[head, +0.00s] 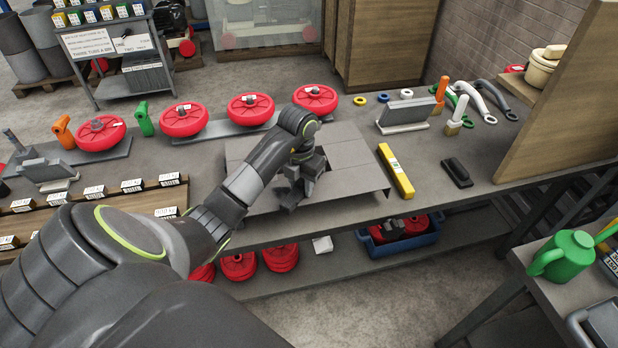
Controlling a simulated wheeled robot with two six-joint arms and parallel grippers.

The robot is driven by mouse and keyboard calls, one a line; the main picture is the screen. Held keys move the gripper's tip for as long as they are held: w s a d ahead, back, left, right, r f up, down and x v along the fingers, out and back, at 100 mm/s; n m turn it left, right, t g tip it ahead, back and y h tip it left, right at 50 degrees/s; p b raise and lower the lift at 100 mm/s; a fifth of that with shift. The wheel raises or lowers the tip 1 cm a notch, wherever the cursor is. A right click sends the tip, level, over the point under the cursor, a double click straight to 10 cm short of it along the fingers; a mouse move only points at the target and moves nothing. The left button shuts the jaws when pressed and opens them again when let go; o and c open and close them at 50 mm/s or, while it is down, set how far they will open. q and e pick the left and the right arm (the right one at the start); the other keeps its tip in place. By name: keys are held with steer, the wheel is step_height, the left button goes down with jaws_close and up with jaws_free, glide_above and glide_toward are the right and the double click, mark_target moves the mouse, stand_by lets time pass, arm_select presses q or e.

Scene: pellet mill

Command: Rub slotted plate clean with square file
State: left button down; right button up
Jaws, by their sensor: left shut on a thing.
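A flat grey plate (352,178) with straight lines across it lies on the workbench in the middle of the head view. It looks like the slotted plate, though I cannot make out its slots clearly. My left gripper (297,190) is low over the left half of this plate, pointing down. It is shut on a dark grey piece that I cannot tell apart well from the fingers. Whether that piece is the square file, and whether it touches the plate, I cannot tell. My left arm hides part of the plate's left side. My right gripper is not in view.
A yellow bar (396,171) and a black block (456,173) lie right of the plate. Red wheels (250,108) stand along the back edge. A wooden panel (560,95) bounds the right. A blue crate (400,238) sits on the shelf below.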

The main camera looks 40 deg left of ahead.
arm_select(q)
steer(key=shift+s+a, duration=0.1)
steer(key=shift+s, duration=0.1)
steer(key=shift+w+f+b, duration=0.15)
steer(key=shift+w+b, duration=0.5)
steer(key=shift+b, duration=0.05)
steer(key=shift+w+a+b, duration=0.1)
steer(key=shift+w+b, duration=0.75)
steer(key=shift+w, duration=0.55)
steer(key=shift+r, duration=0.2)
